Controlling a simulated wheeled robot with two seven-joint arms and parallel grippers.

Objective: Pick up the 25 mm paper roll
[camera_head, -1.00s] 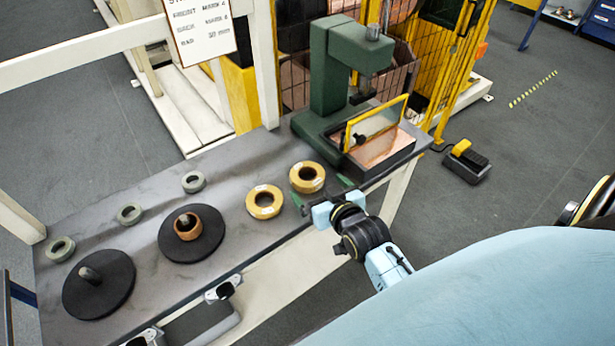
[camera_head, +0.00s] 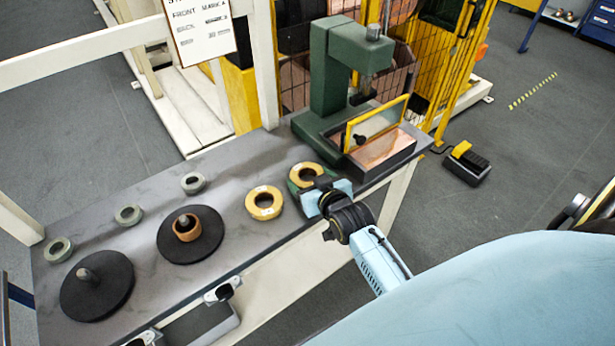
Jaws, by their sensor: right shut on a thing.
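Two tan paper rolls lie flat near the table's front right; I cannot read which is the 25 mm one. The right-hand tan roll (camera_head: 309,167) is partly hidden by my right gripper (camera_head: 307,178). My left gripper is out of view.
A green press (camera_head: 327,75) with a yellow-framed guard (camera_head: 376,123) stands behind the right gripper. Two black discs (camera_head: 97,286) with posts sit at left, one carrying a brown roll (camera_head: 187,229). Several grey-green rings (camera_head: 129,214) lie along the back. A white rail borders the table.

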